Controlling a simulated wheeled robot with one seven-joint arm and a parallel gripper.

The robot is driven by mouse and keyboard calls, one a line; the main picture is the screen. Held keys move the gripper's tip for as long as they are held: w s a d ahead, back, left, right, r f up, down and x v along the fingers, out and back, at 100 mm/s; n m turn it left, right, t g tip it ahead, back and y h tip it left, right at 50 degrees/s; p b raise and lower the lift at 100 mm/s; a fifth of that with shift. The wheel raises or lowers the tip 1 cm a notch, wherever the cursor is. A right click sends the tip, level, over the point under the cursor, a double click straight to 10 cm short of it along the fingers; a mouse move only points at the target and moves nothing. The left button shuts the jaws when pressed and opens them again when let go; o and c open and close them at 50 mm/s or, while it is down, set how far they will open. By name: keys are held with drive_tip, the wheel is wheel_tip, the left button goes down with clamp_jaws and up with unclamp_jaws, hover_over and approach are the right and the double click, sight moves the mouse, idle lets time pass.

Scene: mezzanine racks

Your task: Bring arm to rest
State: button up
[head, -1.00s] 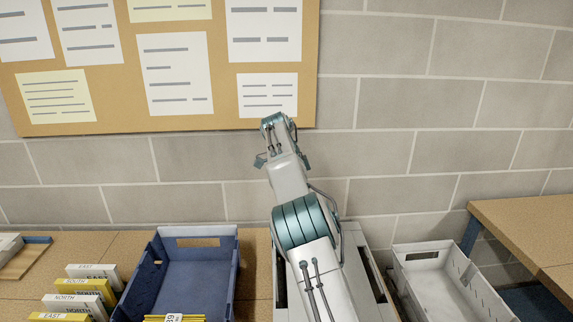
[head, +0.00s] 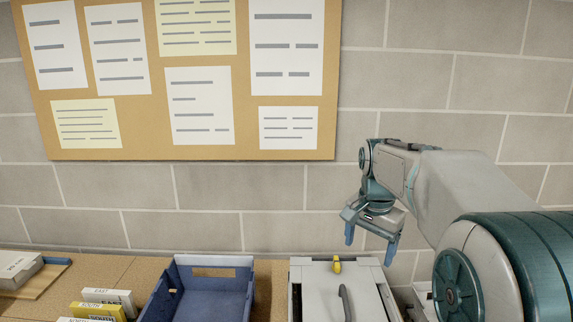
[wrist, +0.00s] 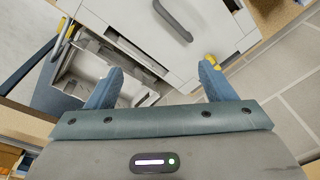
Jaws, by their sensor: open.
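My gripper (head: 370,236) hangs from my arm on the right of the head view, fingers pointing down. It is open and empty, with a wide gap between its blue fingertips. It is above the right part of a grey box-like unit (head: 310,272) with a dark handle and a yellow knob, clear of it as far as I can tell. In the wrist view, the two fingers (wrist: 160,80) show spread apart, with the grey unit (wrist: 195,50) and its handle beyond them and nothing between the fingertips.
A blue bin (head: 205,300) stands left of the grey unit. A corkboard (head: 190,108) with papers hangs on the block wall behind. A light grey bin is partly hidden behind my arm.

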drive_tip(key=s+a+f+n+t, duration=0.1)
drive_tip(key=s+f+n, duration=0.3)
drive_tip(key=s, duration=0.7)
drive_tip(key=s+a+f+n, duration=0.1)
drive_tip(key=s+f+n, duration=0.3)
drive_tip(key=s, duration=0.7)
drive_tip(key=shift+a+f+n+t, duration=0.15)
drive_tip(key=shift+a+n+t, duration=0.1)
drive_tip(key=shift+n+t, duration=0.15)
